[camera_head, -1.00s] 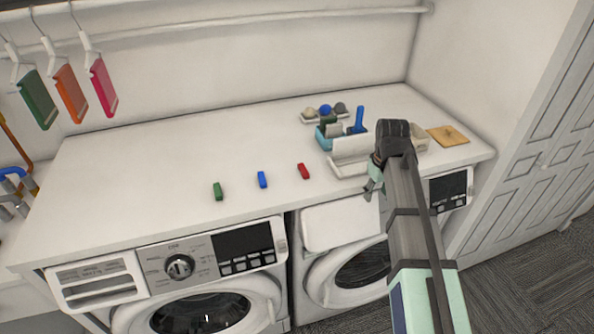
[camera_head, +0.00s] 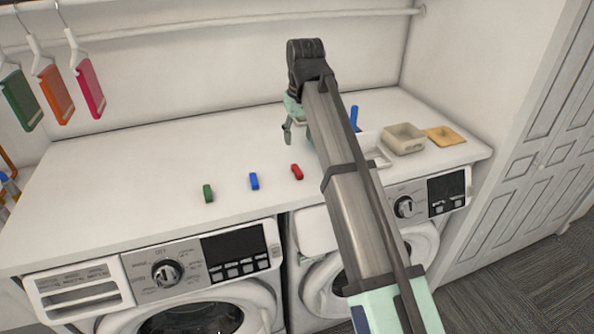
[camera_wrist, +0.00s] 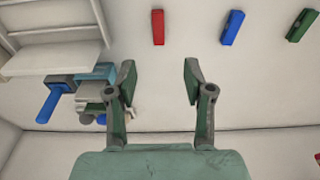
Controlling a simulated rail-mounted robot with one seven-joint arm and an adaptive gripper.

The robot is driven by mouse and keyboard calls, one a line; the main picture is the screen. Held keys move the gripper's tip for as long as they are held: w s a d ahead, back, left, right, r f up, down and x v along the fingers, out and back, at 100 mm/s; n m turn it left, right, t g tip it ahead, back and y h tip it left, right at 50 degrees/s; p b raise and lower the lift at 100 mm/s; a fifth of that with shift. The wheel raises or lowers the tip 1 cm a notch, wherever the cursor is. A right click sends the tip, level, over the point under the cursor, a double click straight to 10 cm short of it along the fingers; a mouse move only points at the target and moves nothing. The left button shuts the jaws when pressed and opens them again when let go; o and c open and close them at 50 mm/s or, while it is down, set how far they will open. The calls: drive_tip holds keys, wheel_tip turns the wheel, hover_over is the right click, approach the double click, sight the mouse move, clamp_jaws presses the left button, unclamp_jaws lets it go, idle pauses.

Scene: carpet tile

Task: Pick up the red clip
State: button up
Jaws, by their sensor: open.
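The red clip (camera_head: 297,172) lies on the white countertop (camera_head: 130,190), at the right end of a row with a blue clip (camera_head: 254,181) and a green clip (camera_head: 208,193). My gripper (camera_head: 287,134) is above the counter, behind the red clip in the head view. In the wrist view my gripper (camera_wrist: 158,85) is open and empty. The red clip (camera_wrist: 158,27) shows beyond the fingertips near the top edge, apart from them.
A blue-handled tool (camera_wrist: 55,103) stands in a teal caddy (camera_wrist: 100,72) beside my gripper. A beige bin (camera_head: 404,138) and a yellow board (camera_head: 446,136) are at the right. Colored hanging items (camera_head: 57,93) are at the upper left. The left counter is clear.

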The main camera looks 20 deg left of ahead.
drive_tip(key=p, duration=0.2)
hover_over(297, 170)
drive_tip(key=f, duration=0.7)
drive_tip(key=shift+s+d, duration=0.15)
drive_tip(key=shift+s, duration=0.15)
drive_tip(key=shift+w+f+p, duration=0.15)
drive_tip(key=shift+f+p, duration=0.3)
drive_tip(key=shift+f, duration=0.9)
drive_tip(key=shift+w+f+p, duration=0.1)
drive_tip(key=shift+f+p, duration=0.3)
drive_tip(key=shift+f, duration=0.95)
drive_tip(key=c, duration=0.9)
